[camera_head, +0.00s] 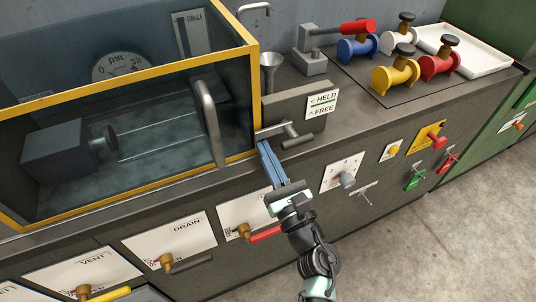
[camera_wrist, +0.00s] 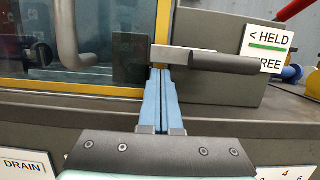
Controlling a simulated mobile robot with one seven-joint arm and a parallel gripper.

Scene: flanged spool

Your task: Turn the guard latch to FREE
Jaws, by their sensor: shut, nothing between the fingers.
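The guard latch (camera_head: 271,132) is a light grey bar at the right front corner of the yellow-framed guard.
The clear guard (camera_head: 130,76) with a grey handle (camera_head: 208,122) stands left of the latch. A panel with a red handle (camera_head: 265,234) lies below, near my gripper. Coloured spools (camera_head: 395,75), a red-handled device (camera_head: 313,58) and a white tray (camera_head: 470,50) stand back right.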

